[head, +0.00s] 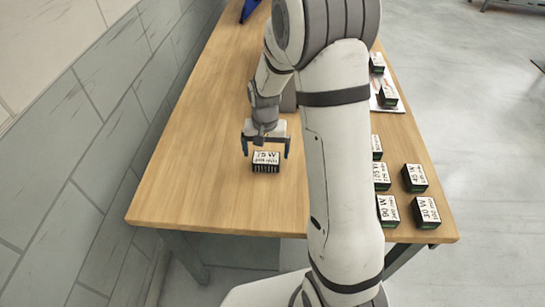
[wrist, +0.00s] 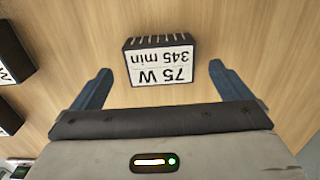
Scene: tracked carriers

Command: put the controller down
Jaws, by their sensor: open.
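The controller is most likely the black box with a white label reading 75 W, 345 min (head: 266,161); it rests on the wooden table (head: 190,150). My gripper (head: 266,150) is open above it, with one finger on each side. In the wrist view the same box (wrist: 161,62) lies between and just beyond the two blue fingers of my gripper (wrist: 157,80). There is a clear gap between the box and each finger, and nothing is held.
Several similar labelled boxes stand at the table's right side, such as the 30 W box (head: 426,212) and the 45 W box (head: 415,178). A tiled wall (head: 90,130) borders the left. The table's left part is clear.

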